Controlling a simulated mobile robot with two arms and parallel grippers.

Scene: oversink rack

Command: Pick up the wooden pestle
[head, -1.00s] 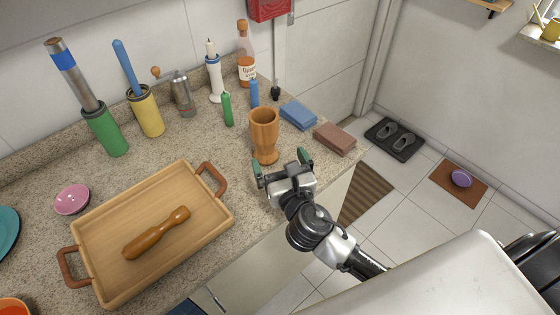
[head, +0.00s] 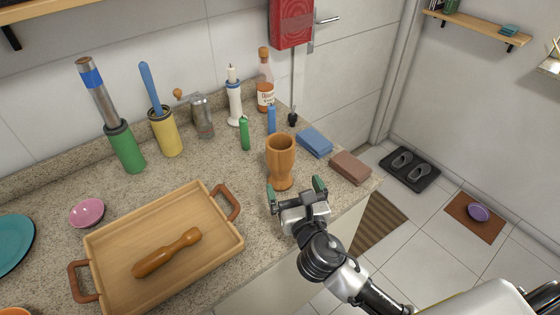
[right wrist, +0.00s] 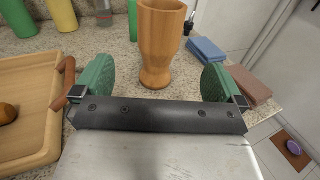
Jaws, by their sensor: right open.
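The wooden pestle (head: 167,252) lies in the wooden tray (head: 215,257) at the lower left of the head view. In the right wrist view one rounded end of the pestle (right wrist: 8,113) shows at the left edge. My right gripper (head: 297,194) is open and empty at the counter's front edge, to the right of the tray. Its green finger pads point toward a wooden cup (head: 281,160), which stands upright just beyond. In the right wrist view the cup (right wrist: 159,40) shows between and past the open fingers, apart from them. My left gripper is not in view.
A blue sponge (head: 314,142) and a brown sponge (head: 350,168) lie right of the cup. A green holder (head: 126,149), a yellow holder (head: 165,133) and bottles stand along the wall. A pink bowl (head: 87,212) sits behind the tray. The tray has brown handles at both ends.

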